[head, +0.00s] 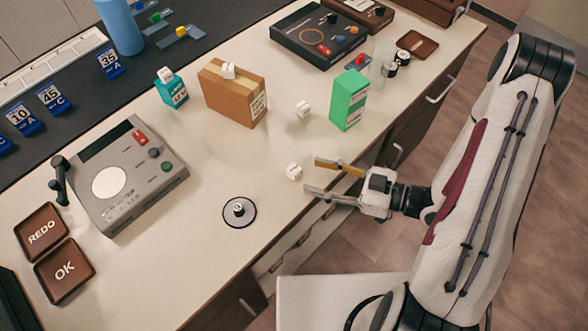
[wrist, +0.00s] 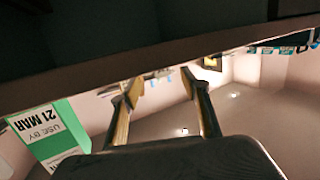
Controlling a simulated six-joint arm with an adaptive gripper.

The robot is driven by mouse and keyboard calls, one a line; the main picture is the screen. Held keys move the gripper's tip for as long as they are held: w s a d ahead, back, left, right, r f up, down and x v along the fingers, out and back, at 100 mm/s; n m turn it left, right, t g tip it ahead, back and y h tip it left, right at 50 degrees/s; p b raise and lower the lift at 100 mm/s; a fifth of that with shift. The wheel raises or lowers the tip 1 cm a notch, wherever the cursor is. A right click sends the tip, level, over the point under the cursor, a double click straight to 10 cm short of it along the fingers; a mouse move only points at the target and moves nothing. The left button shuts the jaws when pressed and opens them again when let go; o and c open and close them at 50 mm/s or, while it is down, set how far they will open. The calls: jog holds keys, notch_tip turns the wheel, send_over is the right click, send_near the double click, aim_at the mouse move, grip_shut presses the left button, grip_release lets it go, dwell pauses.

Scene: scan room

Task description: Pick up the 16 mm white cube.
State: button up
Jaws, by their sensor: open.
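Several small white cubes are in the head view, and I cannot tell by size which is the 16 mm one. One white cube (head: 294,171) lies on the counter just left of my gripper's fingertips. Another white cube (head: 303,108) lies farther back, between the cardboard box and the green box. One white cube (head: 229,70) sits on the cardboard box, and one white cube (head: 165,74) on the teal box. My gripper (head: 312,176) is open and empty at the counter's front edge, apart from the nearest cube. Its two fingers also show in the wrist view (wrist: 160,82).
The green box (head: 348,100) stands behind my gripper; it also shows upside down in the wrist view (wrist: 48,132). The cardboard box (head: 235,95) and teal box (head: 173,92) stand farther back. A round disc (head: 230,219) with a small piece on it lies front left. Counter around the nearest cube is clear.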

aim_at(300, 173)
jog(key=shift+a, duration=0.1)
jog(key=shift+x, duration=2.5)
jog(key=shift+r, duration=0.1)
jog(key=c, duration=1.1)
